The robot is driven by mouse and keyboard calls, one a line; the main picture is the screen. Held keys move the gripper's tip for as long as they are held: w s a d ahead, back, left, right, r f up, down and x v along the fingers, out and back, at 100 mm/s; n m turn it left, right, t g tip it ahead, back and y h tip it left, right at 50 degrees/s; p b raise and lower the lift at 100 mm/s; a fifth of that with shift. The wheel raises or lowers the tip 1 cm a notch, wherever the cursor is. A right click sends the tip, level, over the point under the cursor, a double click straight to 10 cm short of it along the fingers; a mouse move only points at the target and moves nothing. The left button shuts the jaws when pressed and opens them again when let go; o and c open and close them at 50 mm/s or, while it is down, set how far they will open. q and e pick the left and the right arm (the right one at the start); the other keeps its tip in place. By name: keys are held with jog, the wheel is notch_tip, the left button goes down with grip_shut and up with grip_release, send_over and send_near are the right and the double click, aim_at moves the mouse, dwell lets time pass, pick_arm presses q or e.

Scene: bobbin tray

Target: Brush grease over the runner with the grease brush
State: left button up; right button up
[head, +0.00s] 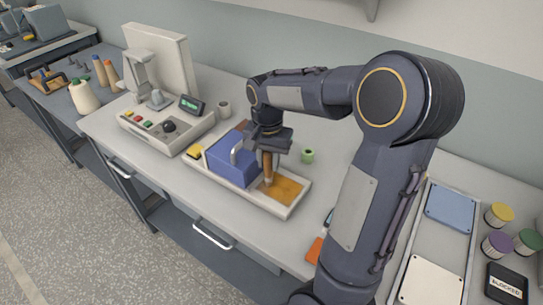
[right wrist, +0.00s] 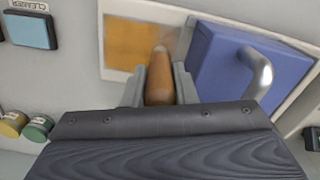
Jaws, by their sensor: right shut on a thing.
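My right gripper (head: 268,150) is shut on the brown wooden handle of the grease brush (head: 267,168), held roughly upright over a pale tray. In the right wrist view the handle (right wrist: 160,80) stands between the two fingers. An orange-brown flat patch (head: 286,188), which looks like the runner, lies in the tray's right part; it also shows in the right wrist view (right wrist: 130,45). The brush's lower end is at the patch's left side; I cannot tell whether the bristles touch it. A blue block with a grey handle (head: 228,162) sits left of the brush. My left gripper is not in view.
The pale tray's rim (head: 232,194) runs along the bench front. A machine with buttons (head: 165,128) stands left. A small green spool (head: 308,157) is behind the tray. At right are a tray with a blue pad (head: 452,208), several bobbins and a dark panel reading BLOCKED (head: 507,288).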

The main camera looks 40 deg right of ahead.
jog(key=shift+s+a, duration=0.1)
jog(key=shift+a, duration=0.25)
jog(key=shift+w+d+p, duration=0.6)
jog(key=shift+w+d, duration=0.05)
jog(key=shift+d, duration=1.5)
jog(key=a, duration=0.2)
jog(key=s+a, duration=0.1)
jog(key=a, duration=0.2)
jog(key=shift+s+a, duration=0.3)
jog(key=shift+s, duration=0.05)
dwell(0.3)
notch_tip(320, 180, up, 4)
jog(key=p, duration=0.4)
jog(key=shift+r, duration=0.25)
